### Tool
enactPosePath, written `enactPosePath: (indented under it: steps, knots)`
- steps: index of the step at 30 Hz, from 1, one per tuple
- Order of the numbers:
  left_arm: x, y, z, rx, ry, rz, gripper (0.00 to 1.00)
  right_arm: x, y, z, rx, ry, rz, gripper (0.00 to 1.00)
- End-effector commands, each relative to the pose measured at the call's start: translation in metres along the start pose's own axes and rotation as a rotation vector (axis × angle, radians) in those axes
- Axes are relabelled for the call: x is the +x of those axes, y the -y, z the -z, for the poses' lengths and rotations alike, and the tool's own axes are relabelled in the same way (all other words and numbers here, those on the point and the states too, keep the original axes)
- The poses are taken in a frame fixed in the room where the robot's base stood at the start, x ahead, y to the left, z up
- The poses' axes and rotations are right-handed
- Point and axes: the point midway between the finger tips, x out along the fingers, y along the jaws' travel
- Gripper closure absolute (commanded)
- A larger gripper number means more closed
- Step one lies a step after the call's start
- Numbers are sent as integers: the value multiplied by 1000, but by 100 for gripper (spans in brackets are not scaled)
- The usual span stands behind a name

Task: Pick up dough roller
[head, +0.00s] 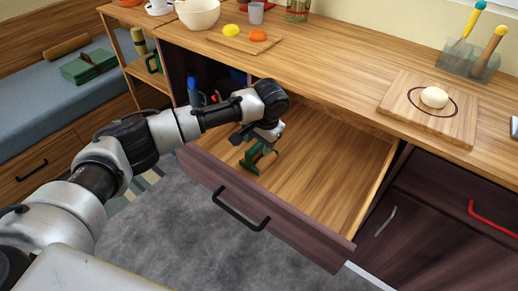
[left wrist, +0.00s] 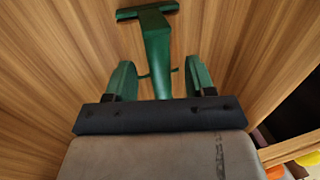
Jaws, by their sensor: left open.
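A green T-shaped tool, which looks like the dough roller (left wrist: 156,45), lies in the open drawer, with its dark-ended crossbar at the top of the left wrist view. It also shows small and partly hidden under my arm in the head view (head: 254,168). My left gripper (left wrist: 160,72) is open, with one finger on each side of the tool's stem. Gaps show between the stem and both fingers. The stem's near end is hidden behind the gripper's dark front. My right gripper is not in view.
The drawer (head: 325,165) is pulled out, and its right half is bare. The counter above holds a board (head: 398,99) with dough, a utensil holder (head: 468,62) and a bowl (head: 197,13). A wooden rolling pin (head: 66,46) lies on the bench at left.

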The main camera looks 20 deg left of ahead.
Motion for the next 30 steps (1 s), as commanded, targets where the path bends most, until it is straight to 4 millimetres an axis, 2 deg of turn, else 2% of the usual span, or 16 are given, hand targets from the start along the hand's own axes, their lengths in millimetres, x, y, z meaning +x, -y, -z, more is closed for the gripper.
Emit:
enactPosePath:
  steps: [1, 5, 13, 24, 30]
  knots:
    - [9, -1, 0, -1, 3, 1, 46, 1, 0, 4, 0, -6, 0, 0]
    - [21, -1, 0, 0, 0, 0, 46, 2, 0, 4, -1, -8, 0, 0]
    - [24, -1, 0, 1, -1, 0, 46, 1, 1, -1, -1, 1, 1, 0]
    - [23, -1, 0, 1, -1, 0, 100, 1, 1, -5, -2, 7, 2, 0]
    - [23, 0, 0, 0, -2, 0, 100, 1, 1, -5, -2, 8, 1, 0]
